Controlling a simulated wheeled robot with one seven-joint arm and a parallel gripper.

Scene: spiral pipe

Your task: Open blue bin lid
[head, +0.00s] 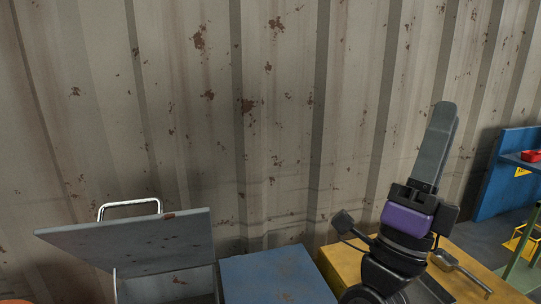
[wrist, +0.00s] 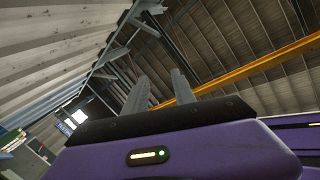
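The blue bin (head: 275,277) shows at the bottom middle of the head view. Its flat blue top looks closed, and its front is cut off by the frame edge. My gripper (head: 445,108) is right of the blue bin and well above it, pointing up and away from it. The head view sees the gripper side-on. In the wrist view my gripper (wrist: 160,82) has its two fingers apart with nothing between them. The wrist view faces the roof, so no bin shows there.
A grey bin left of the blue one has its lid (head: 135,243) raised, with a metal handle (head: 130,204). A yellow surface (head: 345,265) at right holds a grey tool (head: 460,270). A corrugated wall (head: 270,120) stands behind. A blue workbench (head: 510,175) is far right.

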